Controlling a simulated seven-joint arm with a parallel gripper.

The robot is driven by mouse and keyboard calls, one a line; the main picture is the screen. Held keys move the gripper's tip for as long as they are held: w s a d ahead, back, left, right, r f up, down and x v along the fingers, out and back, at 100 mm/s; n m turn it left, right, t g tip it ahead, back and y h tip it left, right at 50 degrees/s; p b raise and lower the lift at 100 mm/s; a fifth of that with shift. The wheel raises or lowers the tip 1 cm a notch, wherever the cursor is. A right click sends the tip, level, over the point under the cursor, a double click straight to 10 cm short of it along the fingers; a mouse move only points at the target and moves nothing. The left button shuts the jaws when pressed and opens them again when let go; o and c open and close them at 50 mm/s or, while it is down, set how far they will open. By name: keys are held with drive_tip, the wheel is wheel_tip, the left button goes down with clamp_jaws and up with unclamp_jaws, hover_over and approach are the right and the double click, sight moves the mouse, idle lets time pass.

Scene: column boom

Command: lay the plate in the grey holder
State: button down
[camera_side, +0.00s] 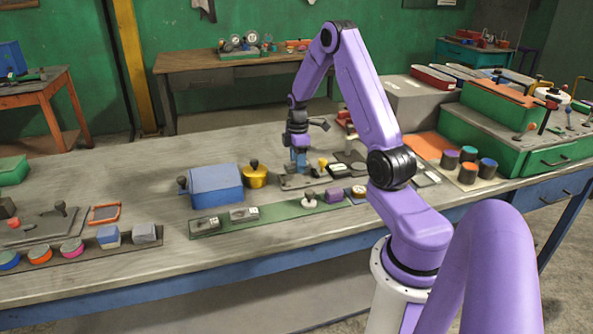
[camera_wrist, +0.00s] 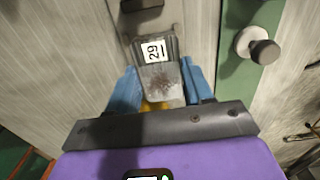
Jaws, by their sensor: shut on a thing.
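My gripper (camera_side: 298,165) is low over the workbench in the side view, with its blue fingers pointing down. In the wrist view my gripper (camera_wrist: 160,85) is shut on a small grey plate (camera_wrist: 162,84) with brown stains, one finger on each side. A white label reading 29 (camera_wrist: 153,51) lies just beyond the plate's stained face; I cannot tell whether it belongs to the plate or the piece under it. A grey base (camera_side: 297,183), seemingly the holder, is under the fingers in the side view. Whether the plate touches it is hidden.
A green strip (camera_side: 265,214) with a white knob (camera_side: 309,204) and small blocks runs in front. A blue box (camera_side: 215,186) and yellow pot (camera_side: 254,176) stand left. Bare bench lies behind and left.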

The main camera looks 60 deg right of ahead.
drive_tip(key=shift+w+d+f, duration=0.2)
drive_tip(key=shift+w+f, duration=0.05)
drive_tip(key=shift+f, duration=0.1)
drive_tip(key=shift+w+f, duration=0.1)
drive_tip(key=shift+f, duration=1.5)
drive_tip(key=shift+f, duration=0.1)
drive_tip(key=shift+c, duration=2.3)
unclamp_jaws()
